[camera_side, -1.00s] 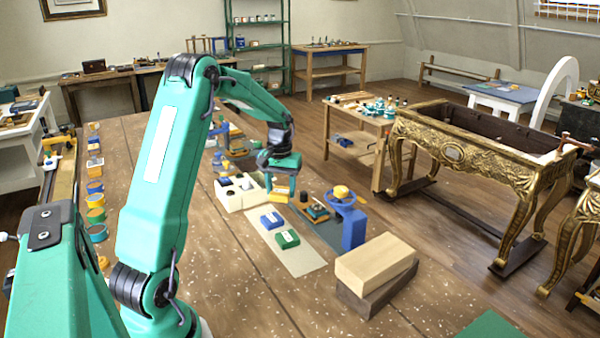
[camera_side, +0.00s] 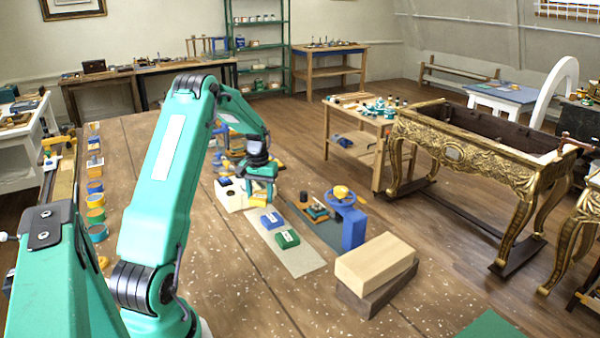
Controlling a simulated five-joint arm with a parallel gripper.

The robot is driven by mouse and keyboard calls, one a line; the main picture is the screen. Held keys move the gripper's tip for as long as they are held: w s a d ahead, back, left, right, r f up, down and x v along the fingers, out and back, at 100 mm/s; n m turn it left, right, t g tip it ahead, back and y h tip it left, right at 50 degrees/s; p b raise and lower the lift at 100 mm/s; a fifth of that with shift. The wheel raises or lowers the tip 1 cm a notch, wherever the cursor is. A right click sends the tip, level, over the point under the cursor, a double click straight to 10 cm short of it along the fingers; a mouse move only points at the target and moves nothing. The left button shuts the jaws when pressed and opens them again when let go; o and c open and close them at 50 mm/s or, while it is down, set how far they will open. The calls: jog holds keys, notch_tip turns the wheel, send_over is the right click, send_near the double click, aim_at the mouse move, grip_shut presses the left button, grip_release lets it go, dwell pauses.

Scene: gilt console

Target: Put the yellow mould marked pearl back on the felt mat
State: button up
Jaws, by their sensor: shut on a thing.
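My gripper (camera_side: 261,190) hangs over the far end of a long pale mat (camera_side: 304,263), which I take to be the felt mat. It is shut on the yellow mould (camera_side: 258,203), which shows only as a small yellow patch below the fingers. Its mark cannot be read, and I cannot tell whether it touches the mat. A blue mould (camera_side: 271,220) and a green mould (camera_side: 288,239), each with a white label, sit on the mat nearer the camera.
A white block with dark round tops (camera_side: 230,196) stands just left of my gripper. A blue stand with a yellow top (camera_side: 353,229) and stacked wooden blocks (camera_side: 376,262) stand to the right. Several coloured pots (camera_side: 96,215) line the left. The bench's near middle is clear.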

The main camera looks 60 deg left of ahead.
aim_at(260, 196)
jog(key=shift+f, duration=1.9)
jog(key=shift+f, duration=0.15)
jog(key=o, duration=0.7)
notch_tip(260, 196, up, 12)
jog(key=shift+r, duration=0.2)
jog(key=shift+d, duration=0.1)
